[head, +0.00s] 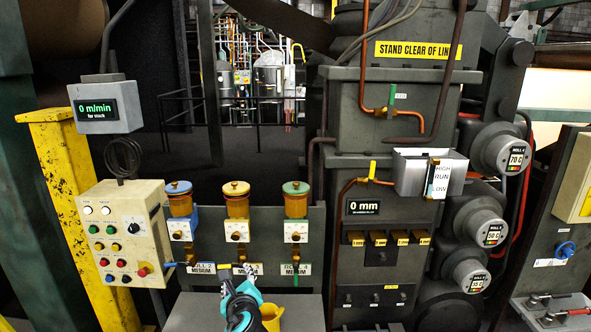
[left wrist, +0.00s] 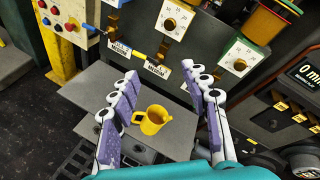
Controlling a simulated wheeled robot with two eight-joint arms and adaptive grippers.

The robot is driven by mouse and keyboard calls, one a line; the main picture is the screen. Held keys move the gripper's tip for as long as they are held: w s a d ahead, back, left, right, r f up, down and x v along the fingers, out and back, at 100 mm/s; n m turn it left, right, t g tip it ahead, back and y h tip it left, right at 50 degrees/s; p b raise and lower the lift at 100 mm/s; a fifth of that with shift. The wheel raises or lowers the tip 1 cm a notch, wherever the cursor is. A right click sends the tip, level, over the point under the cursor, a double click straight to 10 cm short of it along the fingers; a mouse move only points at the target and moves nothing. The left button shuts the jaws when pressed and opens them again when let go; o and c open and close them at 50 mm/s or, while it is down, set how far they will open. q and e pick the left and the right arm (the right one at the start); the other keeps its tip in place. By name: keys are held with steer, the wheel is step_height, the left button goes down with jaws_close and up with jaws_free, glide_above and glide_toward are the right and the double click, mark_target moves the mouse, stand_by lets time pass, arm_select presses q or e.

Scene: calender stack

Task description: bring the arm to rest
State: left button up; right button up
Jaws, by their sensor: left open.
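My left gripper (head: 242,270) is in the lower middle of the head view, in front of the panel with the oil cups. In the left wrist view its two fingers (left wrist: 163,74) are spread wide with nothing between the tips. A yellow jug (head: 270,317) stands upright on a grey shelf (head: 190,312), just right of the gripper in the head view. In the left wrist view the jug (left wrist: 152,120) appears beyond the open fingers and apart from them. My right gripper is not in view.
Blue (head: 178,197), amber (head: 236,200) and green-topped (head: 296,199) oil cups line the panel above lever handles. A beige control box (head: 127,233) and yellow post (head: 75,200) stand left. Machine housing (head: 385,110) and rolls (head: 503,150) stand right. The shelf's left part is clear.

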arm_select(q)
steer(key=s+a+f+n+g, duration=0.2)
steer(key=s+a+n, duration=0.1)
steer(key=s+n, duration=0.4)
steer(key=s+a+f+n+g, duration=0.1)
steer(key=s+a+n+g, duration=0.1)
steer(key=s+n, duration=0.4)
steer(key=s+d+f+n+g+h, duration=0.1)
steer(key=s+f+n+h, duration=0.1)
steer(key=s+n, duration=0.4)
steer(key=s+d+f+n+g+h, duration=0.1)
steer(key=s+f+n+h, duration=0.1)
steer(key=s+f+n, duration=0.2)
steer(key=s+n, duration=0.3)
steer(key=s, duration=0.2)
steer(key=shift+d+g, duration=0.25)
steer(key=shift+g, duration=0.15)
